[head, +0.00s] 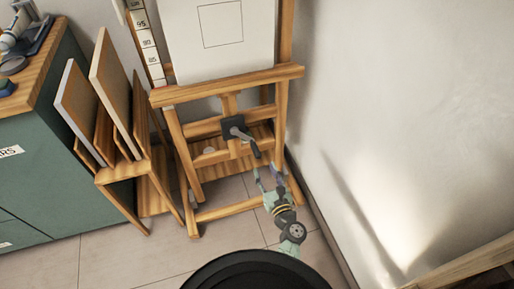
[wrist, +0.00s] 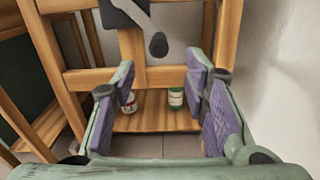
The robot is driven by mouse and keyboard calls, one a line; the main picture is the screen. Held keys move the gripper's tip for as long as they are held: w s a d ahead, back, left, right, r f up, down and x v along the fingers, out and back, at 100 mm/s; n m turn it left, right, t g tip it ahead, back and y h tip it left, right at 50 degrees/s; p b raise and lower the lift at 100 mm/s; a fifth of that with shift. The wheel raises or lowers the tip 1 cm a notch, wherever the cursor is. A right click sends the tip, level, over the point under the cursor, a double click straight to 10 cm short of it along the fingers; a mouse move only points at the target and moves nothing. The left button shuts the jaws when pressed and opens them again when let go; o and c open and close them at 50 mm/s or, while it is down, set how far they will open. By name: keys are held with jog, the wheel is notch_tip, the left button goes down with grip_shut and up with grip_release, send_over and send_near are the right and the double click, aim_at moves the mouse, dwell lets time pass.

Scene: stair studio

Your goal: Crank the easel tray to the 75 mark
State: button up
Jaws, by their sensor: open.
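The wooden easel stands against the wall, with its tray (head: 225,86) across the front below a white canvas (head: 222,40). A dark crank (head: 236,128) sits under the tray on the centre post. Its arm slants down to the right to a dark handle (head: 255,151). A white scale strip (head: 148,45) with small black numbers runs up the left side; I cannot read surely which mark the tray is at. My gripper (head: 266,172) is open and empty, just below the handle. In the wrist view the handle knob (wrist: 158,45) lies ahead, above the space between my fingers (wrist: 160,76).
A rack with boards (head: 103,125) stands left of the easel, beside a green cabinet (head: 38,150). The wall (head: 400,120) is close on the right. A red-and-white jar (wrist: 129,103) and a green jar (wrist: 176,98) stand on the easel's lower shelf.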

aim_at(252, 142)
jog(key=b+x, duration=0.1)
jog(key=x, duration=0.9)
jog(key=shift+a+b, duration=0.15)
jog(key=shift+b, duration=0.15)
jog(key=shift+c, duration=0.3)
grip_shut()
